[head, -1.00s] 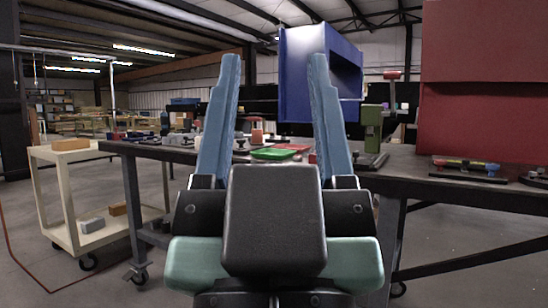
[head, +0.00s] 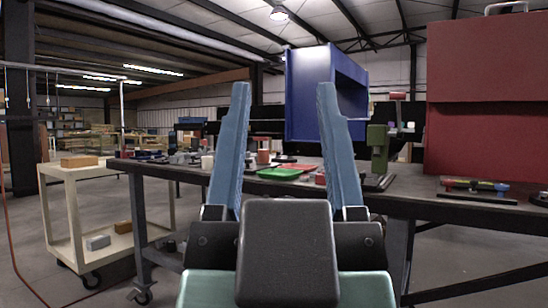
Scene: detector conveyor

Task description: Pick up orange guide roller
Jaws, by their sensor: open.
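My gripper (head: 284,90) is in front of the camera with its two blue fingers upright, spread apart and empty. A dark workbench (head: 412,190) stands beyond it. A small orange-red upright piece (head: 263,157) shows on the bench between the fingers, farther back than they are. It may be the orange guide roller, but it is too small to tell for certain. The gripper touches nothing on the bench. My fingers and wrist hide part of the bench top.
A green tray (head: 277,174) and a blue open-fronted housing (head: 306,95) are on the bench. A green clamp-like stand (head: 377,148) is right of the fingers. A large red cabinet (head: 485,100) stands at right. A cream cart (head: 70,177) stands at left, with clear floor around it.

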